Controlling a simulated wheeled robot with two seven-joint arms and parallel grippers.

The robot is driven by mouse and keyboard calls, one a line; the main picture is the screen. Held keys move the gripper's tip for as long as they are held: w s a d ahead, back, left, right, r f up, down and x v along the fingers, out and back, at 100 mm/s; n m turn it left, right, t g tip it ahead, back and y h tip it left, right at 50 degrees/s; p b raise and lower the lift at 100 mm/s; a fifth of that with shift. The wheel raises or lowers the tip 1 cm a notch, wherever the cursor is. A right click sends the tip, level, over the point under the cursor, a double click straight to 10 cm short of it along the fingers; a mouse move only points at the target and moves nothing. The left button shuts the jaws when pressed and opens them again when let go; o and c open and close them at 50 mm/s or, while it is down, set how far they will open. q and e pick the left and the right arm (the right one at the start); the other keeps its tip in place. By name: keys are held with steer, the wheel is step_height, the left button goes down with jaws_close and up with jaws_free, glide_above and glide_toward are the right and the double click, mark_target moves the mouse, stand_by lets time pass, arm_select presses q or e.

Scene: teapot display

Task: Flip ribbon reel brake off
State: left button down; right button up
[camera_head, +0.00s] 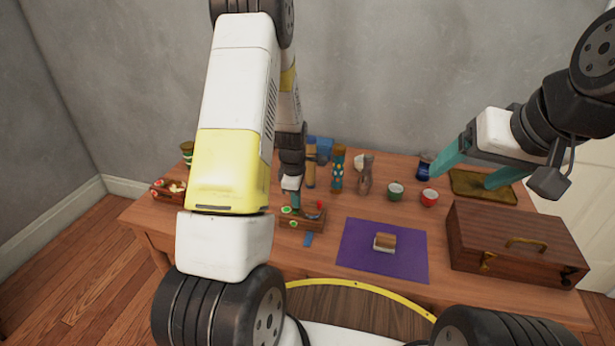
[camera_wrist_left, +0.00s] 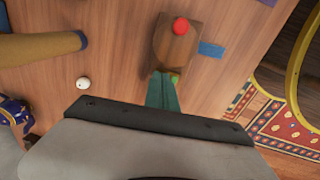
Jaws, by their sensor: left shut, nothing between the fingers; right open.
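The wooden ribbon reel stand (camera_head: 312,222) stands on the table left of the purple mat. It has a red knob (camera_head: 320,204) on its right and green round parts (camera_head: 286,210) on its left. In the left wrist view the wooden block (camera_wrist_left: 180,45) carries the red knob (camera_wrist_left: 181,26), with a bit of green beside my fingertips. My left gripper (camera_head: 295,205) points down at the reel's left part; its teal fingers (camera_wrist_left: 163,90) are shut and empty, and contact cannot be told. My right gripper (camera_head: 475,167) is open and empty above the table's back right.
A blue piece (camera_head: 308,239) lies in front of the reel. A purple mat (camera_head: 358,261) bears a small block. A wooden case (camera_head: 510,248) and a brass-coloured tray (camera_head: 465,183) are at right. Several bottles and cups stand behind; a red box (camera_head: 163,190) is at left.

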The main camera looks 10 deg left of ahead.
mark_target(295, 214)
arm_select(q)
steer(key=shift+f, duration=0.2)
steer(key=shift+w+f, duration=0.15)
steer(key=shift+f, duration=0.15)
steer(key=shift+s, duration=0.25)
steer(key=shift+s, duration=0.8)
steer(key=shift+r, duration=0.3)
step_height(295, 214, up, 14)
steer(key=shift+s, duration=0.35)
